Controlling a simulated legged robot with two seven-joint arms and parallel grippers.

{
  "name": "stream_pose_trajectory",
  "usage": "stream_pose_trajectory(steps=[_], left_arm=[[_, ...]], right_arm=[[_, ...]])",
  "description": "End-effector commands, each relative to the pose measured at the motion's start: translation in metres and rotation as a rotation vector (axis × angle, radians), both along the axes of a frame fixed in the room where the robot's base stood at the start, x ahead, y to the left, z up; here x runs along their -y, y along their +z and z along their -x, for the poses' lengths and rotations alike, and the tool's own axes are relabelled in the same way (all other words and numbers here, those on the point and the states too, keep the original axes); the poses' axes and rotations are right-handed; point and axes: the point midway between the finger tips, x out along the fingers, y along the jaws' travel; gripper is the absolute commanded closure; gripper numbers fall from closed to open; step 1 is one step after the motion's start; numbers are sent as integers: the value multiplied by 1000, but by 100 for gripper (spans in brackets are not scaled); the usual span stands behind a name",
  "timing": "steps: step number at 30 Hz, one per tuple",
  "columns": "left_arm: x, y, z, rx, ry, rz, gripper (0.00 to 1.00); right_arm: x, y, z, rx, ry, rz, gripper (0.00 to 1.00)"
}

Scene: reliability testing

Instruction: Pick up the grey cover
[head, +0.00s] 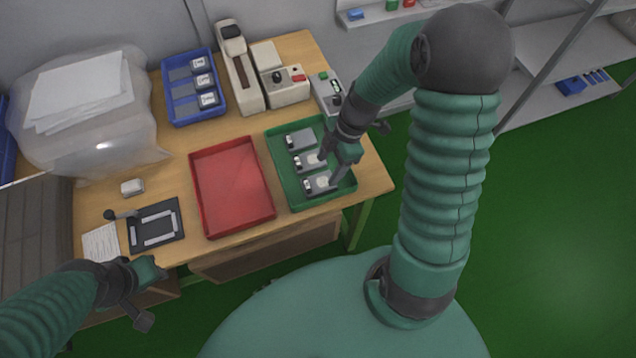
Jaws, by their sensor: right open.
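Several small grey pieces lie in the green tray (284,178) on the right part of the table. One grey piece (300,139) is at the back, one (305,162) in the middle and one (318,185) at the front. I cannot tell which of them is the grey cover. My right gripper (332,168) is open and points down over the tray's right side, close to the middle and front pieces. Whether it touches them is unclear. My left gripper (158,272) is at the table's front left edge, away from the tray; its jaws are too small to judge.
An empty red tray (232,186) lies left of the green one. A blue tray (194,88) with labelled grey pieces, a tall device (239,66) and a clear bag (80,110) stand behind. A black fixture (155,226) lies at the front left.

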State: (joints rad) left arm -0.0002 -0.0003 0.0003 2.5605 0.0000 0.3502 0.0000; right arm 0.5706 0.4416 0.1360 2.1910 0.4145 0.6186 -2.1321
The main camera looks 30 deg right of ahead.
Motion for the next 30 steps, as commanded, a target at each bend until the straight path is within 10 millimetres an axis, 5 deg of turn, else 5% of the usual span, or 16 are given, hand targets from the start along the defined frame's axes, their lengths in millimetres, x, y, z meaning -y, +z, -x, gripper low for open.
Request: stream_pose_trajectory(steps=[11, 18, 30], left_arm=[[0, -1, 0, 1, 1, 0, 64], [0, -1, 0, 1, 0, 0, 64], [0, -1, 0, 0, 0, 0, 64]], right_arm=[[-20, -51, -2, -1, 0, 0, 40], [-20, -56, -2, 1, 0, 1, 40], [-20, -55, -3, 1, 1, 1, 86]])
